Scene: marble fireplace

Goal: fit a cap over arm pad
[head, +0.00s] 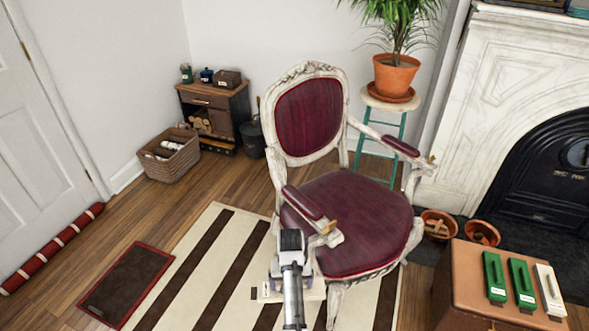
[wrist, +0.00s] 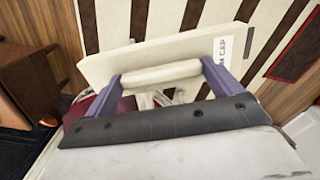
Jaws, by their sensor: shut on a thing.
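The chair (head: 355,215) has a white carved frame and dark red upholstery. Its near arm pad (head: 303,202) and its far arm pad (head: 401,146) are both bare red. My gripper (head: 291,268) is in front of the near arm, on the camera's side of the near pad. In the wrist view my gripper (wrist: 163,78) has its purple fingers shut on the handle of a cream cap (wrist: 175,45), whose label reads "M CAP" in part. The cap also shows in the head view (head: 312,291), apart from the pad and partly hidden by my arm.
A brown box table (head: 463,290) at the lower right carries two green pieces (head: 495,277) and a white piece (head: 549,289). A plant stool (head: 386,102) stands behind the chair, and clay pots (head: 438,225) sit to its right.

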